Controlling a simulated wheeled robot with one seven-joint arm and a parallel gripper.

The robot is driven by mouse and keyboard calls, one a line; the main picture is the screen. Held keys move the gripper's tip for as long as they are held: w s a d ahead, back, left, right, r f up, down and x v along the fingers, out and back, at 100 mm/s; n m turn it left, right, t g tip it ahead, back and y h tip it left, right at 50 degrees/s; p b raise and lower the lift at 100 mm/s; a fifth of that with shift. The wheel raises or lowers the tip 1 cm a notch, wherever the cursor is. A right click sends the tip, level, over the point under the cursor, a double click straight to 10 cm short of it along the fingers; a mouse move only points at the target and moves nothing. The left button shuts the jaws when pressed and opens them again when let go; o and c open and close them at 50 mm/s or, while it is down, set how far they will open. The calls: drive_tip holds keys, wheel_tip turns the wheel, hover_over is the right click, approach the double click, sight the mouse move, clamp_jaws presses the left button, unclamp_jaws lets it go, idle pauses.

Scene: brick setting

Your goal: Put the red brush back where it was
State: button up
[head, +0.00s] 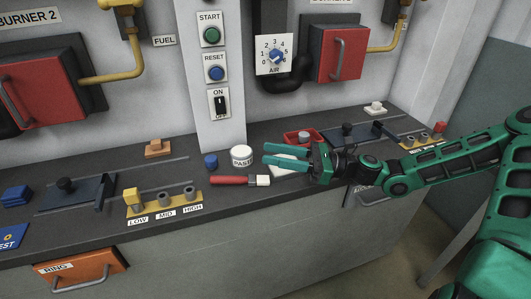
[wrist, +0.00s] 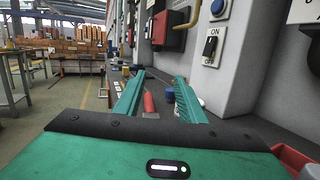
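The red brush lies flat on the dark bench top, its red handle (head: 229,180) to the left and its pale head (head: 262,180) to the right. My gripper (head: 268,155) points left, with its two green fingers apart and nothing between the tips. In the head view it appears just above and behind the brush head; the exact height is hard to tell. In the wrist view the red handle (wrist: 149,103) shows between the two open fingers (wrist: 160,77), beyond and below them, with the brush head partly cut off by my gripper body.
A white PASTE jar (head: 242,156) and a blue cap (head: 211,161) stand close behind the brush. A white block (head: 287,165) lies under my fingers, and a red tray (head: 300,137) is behind. A yellow LOW/MID/HIGH holder (head: 163,201) stands left. Bench front near the brush is clear.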

drive_tip(key=d, duration=0.3)
drive_tip(key=d+f, duration=0.1)
drive_tip(key=d, duration=0.2)
drive_tip(key=s+d, duration=0.1)
drive_tip(key=d, duration=0.2)
drive_tip(key=shift+f, duration=0.2)
drive_tip(key=shift+s, duration=0.1)
